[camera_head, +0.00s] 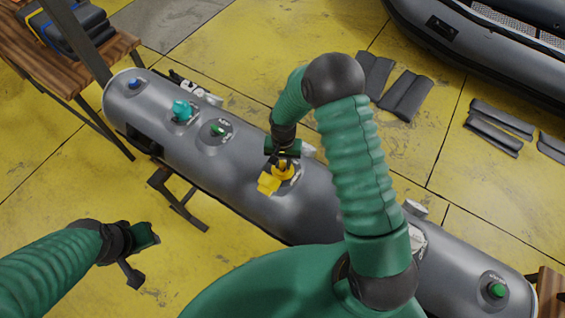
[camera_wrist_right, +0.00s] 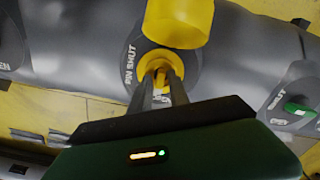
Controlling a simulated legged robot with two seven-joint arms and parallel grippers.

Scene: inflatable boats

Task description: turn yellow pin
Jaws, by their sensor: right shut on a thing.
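The yellow pin (camera_head: 283,170) sits on a round valve base on the grey inflatable tube (camera_head: 235,190), with a yellow cap (camera_head: 268,184) beside it. In the right wrist view the yellow pin (camera_wrist_right: 158,68) stands at the centre of a round base with lettering, and the yellow cap (camera_wrist_right: 178,20) shows above it. My right gripper (camera_head: 284,160) comes down from above at the pin; in the wrist view its fingers (camera_wrist_right: 162,85) are closed on the pin. The pin is partly hidden by the fingers. My left gripper (camera_head: 142,255) hangs over the floor at the left, apart from the tube, its jaws spread.
Other valves on the tube are a teal one (camera_head: 182,110), a green one (camera_head: 218,129), a blue one (camera_head: 134,84) and another green one (camera_head: 496,290). A wooden bench (camera_head: 60,60) stands at upper left. Grey pads (camera_head: 408,95) lie on the floor near a boat (camera_head: 470,50).

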